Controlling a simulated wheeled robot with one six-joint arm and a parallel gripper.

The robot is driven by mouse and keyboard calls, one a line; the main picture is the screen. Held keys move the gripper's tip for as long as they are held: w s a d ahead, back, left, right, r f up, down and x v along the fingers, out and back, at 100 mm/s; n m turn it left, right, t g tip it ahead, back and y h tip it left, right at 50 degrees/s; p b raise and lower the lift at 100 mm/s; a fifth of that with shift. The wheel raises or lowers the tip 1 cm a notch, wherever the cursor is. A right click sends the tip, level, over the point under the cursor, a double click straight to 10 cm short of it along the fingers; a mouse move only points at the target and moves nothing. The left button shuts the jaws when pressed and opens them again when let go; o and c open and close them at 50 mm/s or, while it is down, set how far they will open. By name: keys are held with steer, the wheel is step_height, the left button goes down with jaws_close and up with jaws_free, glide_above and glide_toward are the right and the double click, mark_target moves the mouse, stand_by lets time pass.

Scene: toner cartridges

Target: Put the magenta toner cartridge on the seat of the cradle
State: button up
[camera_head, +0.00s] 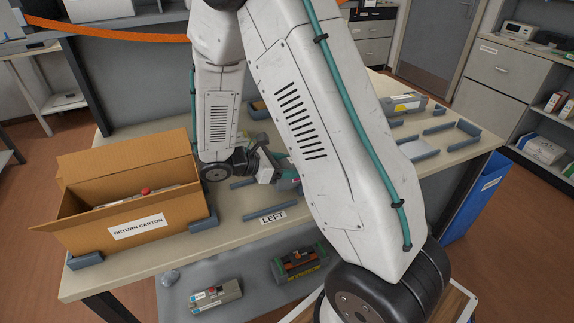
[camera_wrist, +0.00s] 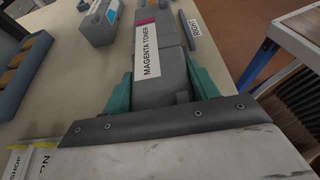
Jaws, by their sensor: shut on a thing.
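The magenta toner cartridge (camera_wrist: 172,72) is grey with a white "MAGENTA TONER" label and a magenta patch near its far end. In the wrist view it lies between the teal fingers of my gripper (camera_wrist: 160,74), which is shut on it. In the head view my gripper (camera_head: 284,181) is low over the table, left of my large arm link. The cartridge is mostly hidden there behind that link. Grey rails (camera_head: 262,209) lie by a "LEFT" label. More grey rails and a pale plate (camera_head: 417,150) lie at the right. I cannot tell which part is the cradle's seat.
A cardboard return carton (camera_head: 137,232) stands at the left with things inside. A cartridge with a yellow label (camera_head: 403,104) lies at the back right. A cyan-labelled cartridge (camera_wrist: 97,24) is left of mine. Two more units (camera_head: 215,297) lie on a lower surface. A blue bin (camera_head: 472,205) stands right.

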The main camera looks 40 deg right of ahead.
steer(key=shift+f, duration=0.15)
steer(key=o, duration=1.5)
steer(key=shift+c, duration=0.2)
steer(key=shift+a+r, duration=0.15)
steer(key=shift+r, duration=0.05)
steer(key=v, duration=1.1)
steer(key=s+a+r+m+t+y, duration=0.2)
steer(key=s+r+m+y, duration=0.4)
steer(key=s, duration=0.5)
steer(key=s+a+r+m+t+y, duration=0.2)
steer(key=s+r+m+y, duration=0.5)
steer(key=s, duration=0.4)
step_height(320, 180, up, 2)
steer(key=shift+s+a+r+m+t, duration=0.1)
steer(key=shift+s+a+m+t, duration=0.2)
steer(key=shift+m+t, duration=0.45)
